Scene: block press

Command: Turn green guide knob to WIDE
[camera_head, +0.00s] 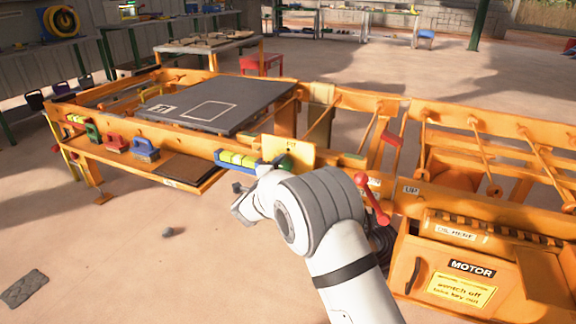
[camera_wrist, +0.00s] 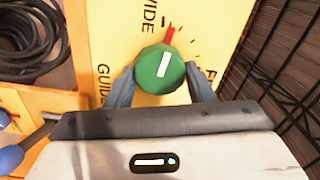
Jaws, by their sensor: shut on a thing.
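The green guide knob (camera_wrist: 158,72) sits on a yellow plate (camera_wrist: 205,38) in the wrist view. Its white pointer line leans slightly right of upright, towards a red mark (camera_wrist: 170,37) at the knob's upper edge. My gripper (camera_wrist: 160,69) is shut on the knob, one finger on each side. In the head view the plate (camera_head: 290,150) stands on the orange frame, and my arm hides most of the gripper.
A red-knobbed lever (camera_head: 371,195) stands just right of my arm. The orange motor box (camera_head: 462,250) is at the lower right. A blue holder with yellow-green blocks (camera_head: 237,161) is left of the plate. Coiled black hose (camera_wrist: 30,35) shows in the wrist view. The floor at the left front is mostly clear.

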